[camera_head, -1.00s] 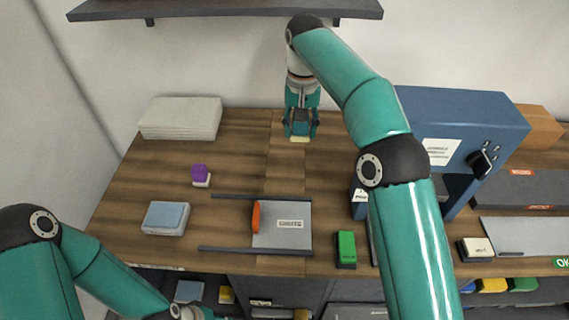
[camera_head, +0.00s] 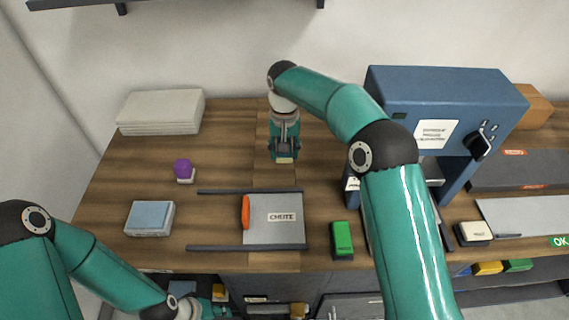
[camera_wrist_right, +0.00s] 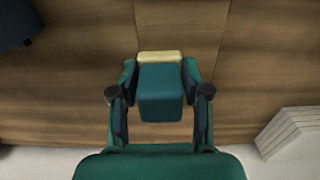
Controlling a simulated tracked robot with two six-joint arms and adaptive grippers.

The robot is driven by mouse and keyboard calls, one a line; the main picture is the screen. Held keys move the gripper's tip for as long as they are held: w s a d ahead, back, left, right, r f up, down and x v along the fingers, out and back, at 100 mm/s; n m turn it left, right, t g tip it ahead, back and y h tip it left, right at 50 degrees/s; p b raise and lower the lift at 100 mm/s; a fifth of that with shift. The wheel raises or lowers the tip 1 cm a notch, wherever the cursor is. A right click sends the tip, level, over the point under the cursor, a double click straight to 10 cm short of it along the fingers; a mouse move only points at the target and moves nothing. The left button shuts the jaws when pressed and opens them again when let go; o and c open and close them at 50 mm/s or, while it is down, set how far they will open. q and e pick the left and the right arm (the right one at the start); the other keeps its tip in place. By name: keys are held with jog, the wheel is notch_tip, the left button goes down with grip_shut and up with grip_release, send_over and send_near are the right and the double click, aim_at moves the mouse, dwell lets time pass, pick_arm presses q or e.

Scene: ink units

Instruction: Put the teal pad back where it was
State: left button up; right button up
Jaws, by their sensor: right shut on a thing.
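The teal pad (camera_wrist_right: 160,92) is a block with a pale yellow strip along one end. It fills the space between the fingers of my right gripper (camera_wrist_right: 160,100) in the right wrist view. In the head view, my right gripper (camera_head: 285,155) points down over the wooden table, behind the chute plate (camera_head: 272,234). Only the pad's pale end shows below the fingers there; I cannot tell whether it touches the table. My left gripper (camera_head: 212,308) is low at the bottom edge, partly cut off, and its fingers are unclear.
A purple-topped stamp (camera_head: 183,169) and a blue-topped pad (camera_head: 149,216) stand left, with a white stack (camera_head: 160,110) behind. A green-topped block (camera_head: 342,238) stands right of the chute plate. A blue machine (camera_head: 450,95) stands at the right. Bare wood surrounds the right gripper.

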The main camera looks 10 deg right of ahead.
aim_at(284, 172)
jog(key=shift+f, duration=2.65)
jog(key=shift+f, duration=0.1)
jog(key=o, duration=1.1)
notch_tip(284, 172, up, 12)
jog(key=shift+r, duration=0.1)
jog(key=shift+s, duration=0.1)
